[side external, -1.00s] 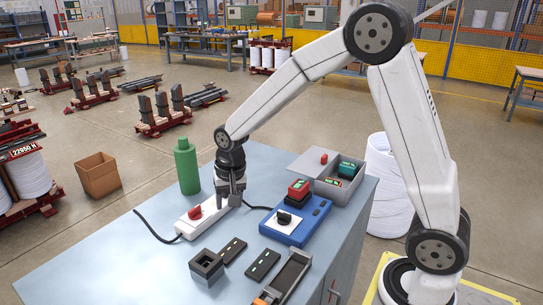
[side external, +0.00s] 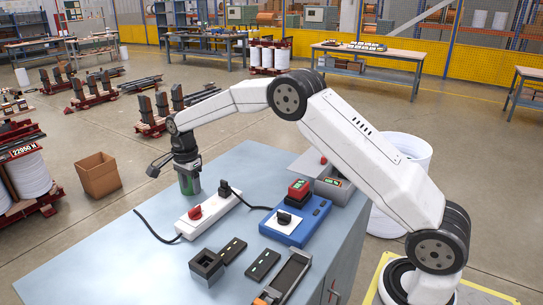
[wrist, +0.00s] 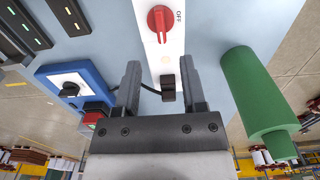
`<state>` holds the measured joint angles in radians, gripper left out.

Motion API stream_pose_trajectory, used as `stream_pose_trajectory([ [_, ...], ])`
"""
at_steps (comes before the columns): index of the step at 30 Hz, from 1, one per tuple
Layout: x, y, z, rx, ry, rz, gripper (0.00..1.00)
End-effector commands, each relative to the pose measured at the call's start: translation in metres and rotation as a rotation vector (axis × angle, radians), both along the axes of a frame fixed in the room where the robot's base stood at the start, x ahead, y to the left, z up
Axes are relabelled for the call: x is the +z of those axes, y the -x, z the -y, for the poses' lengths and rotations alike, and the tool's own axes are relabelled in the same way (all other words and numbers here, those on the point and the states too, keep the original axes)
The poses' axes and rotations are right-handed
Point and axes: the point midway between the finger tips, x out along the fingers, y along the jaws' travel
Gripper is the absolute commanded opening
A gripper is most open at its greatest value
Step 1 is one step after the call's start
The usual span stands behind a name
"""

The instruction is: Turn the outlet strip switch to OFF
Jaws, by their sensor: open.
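The white outlet strip (side external: 211,209) lies on the blue-grey table. Its red rotary switch (side external: 195,212) is near the strip's front-left end, and a black plug (side external: 224,188) sits in its other end. In the wrist view the red switch (wrist: 160,20) shows at the top, its grip running along the strip, with "OFF" printed to its right. The plug (wrist: 168,88) shows between my finger outlines. My gripper (wrist: 161,66) is open and empty.
A green bottle (side external: 189,186) stands close under my wrist, its top hidden; it also shows right of my fingers (wrist: 255,95).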

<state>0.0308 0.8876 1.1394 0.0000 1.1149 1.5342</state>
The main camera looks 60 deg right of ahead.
Motion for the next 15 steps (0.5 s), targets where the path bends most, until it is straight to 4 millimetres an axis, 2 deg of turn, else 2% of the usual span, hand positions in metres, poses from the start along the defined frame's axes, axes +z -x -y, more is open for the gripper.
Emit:
stream_pose_trajectory([
  [8, -0.002, -0.001, 0.000, -0.008, 0.000, -0.001, 0.53],
  [15, -0.019, 0.000, 0.000, -0.007, 0.000, -0.002, 0.53],
])
